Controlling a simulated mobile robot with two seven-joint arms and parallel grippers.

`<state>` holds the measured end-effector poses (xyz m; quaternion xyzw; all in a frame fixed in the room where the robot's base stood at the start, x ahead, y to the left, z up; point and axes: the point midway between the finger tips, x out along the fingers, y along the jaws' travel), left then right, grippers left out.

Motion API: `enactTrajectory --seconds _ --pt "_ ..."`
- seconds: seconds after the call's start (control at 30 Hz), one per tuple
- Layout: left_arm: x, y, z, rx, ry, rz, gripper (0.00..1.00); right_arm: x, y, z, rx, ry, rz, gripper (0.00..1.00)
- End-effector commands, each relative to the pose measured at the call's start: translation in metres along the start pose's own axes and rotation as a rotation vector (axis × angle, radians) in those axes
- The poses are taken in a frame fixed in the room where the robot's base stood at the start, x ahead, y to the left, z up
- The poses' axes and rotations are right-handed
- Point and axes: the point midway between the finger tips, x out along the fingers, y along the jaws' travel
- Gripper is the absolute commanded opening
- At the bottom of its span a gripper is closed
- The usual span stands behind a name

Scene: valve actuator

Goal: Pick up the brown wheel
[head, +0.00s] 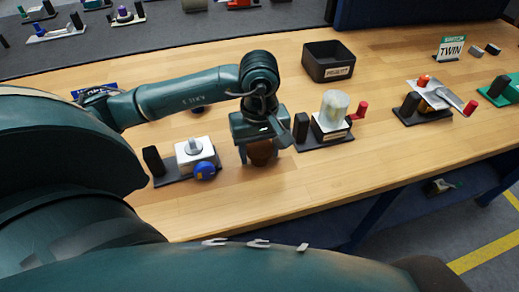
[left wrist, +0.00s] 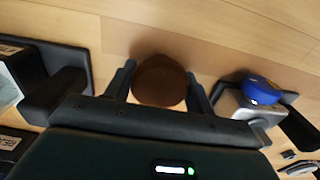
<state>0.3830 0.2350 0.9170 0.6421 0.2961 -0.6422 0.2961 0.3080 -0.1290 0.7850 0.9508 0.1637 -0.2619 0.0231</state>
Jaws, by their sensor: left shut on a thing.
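The brown wheel (head: 262,152) is below my left gripper (head: 260,150) in the head view, over the front middle of the wooden table. In the left wrist view the round brown wheel (left wrist: 159,80) sits between the two fingers of my left gripper (left wrist: 160,88), one finger on each side. The gripper is shut on it. I cannot tell whether the wheel touches the table. My right gripper is not in view.
A valve unit with a blue knob (head: 205,170) stands left of the gripper; one with a clear dome (head: 334,112) and red handle stands right. A black bin (head: 328,62) is behind. Bare wooden table (head: 225,205) lies in front.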

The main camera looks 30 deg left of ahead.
Motion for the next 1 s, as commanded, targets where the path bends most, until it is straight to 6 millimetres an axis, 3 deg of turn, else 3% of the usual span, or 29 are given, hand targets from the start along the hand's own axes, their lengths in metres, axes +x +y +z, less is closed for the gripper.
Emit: enactTrajectory --seconds 0.27,0.7,1.0 --pt "-0.009 0.001 -0.001 -0.001 0.003 0.003 0.30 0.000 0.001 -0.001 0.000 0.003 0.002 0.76" --pt "-0.089 0.001 -0.001 0.000 0.003 0.003 0.30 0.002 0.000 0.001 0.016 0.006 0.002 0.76" --pt "-0.101 0.000 0.000 0.000 0.000 0.000 0.30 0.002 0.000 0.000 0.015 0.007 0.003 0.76"
